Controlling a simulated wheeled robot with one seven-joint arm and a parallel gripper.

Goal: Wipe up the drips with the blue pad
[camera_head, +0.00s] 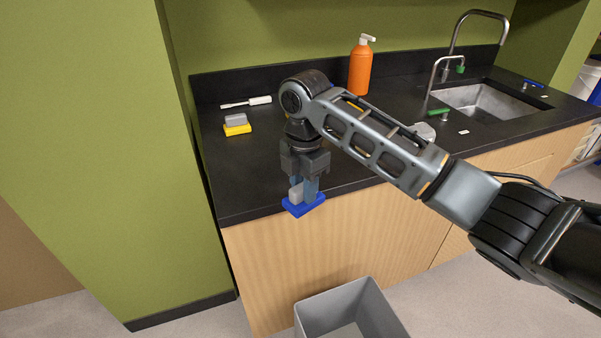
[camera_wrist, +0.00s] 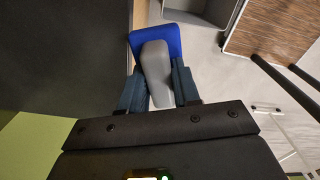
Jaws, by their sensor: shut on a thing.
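My gripper (camera_head: 305,188) is shut on the grey handle of the blue pad (camera_head: 304,206). The pad is at the front edge of the black counter (camera_head: 250,190), left of the counter's middle. In the wrist view the grey handle (camera_wrist: 155,72) lies between both fingers, and the blue pad (camera_wrist: 167,38) shows beyond the counter's edge with floor beside it. I cannot tell whether the pad touches the counter. I can make out no drips; my arm hides part of the counter.
A yellow pad with a grey handle (camera_head: 237,127) and a white-handled tool (camera_head: 246,102) lie at the back left. An orange pump bottle (camera_head: 360,68) stands behind my arm. A sink (camera_head: 485,100) is at the right. An open grey bin (camera_head: 350,307) stands on the floor in front.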

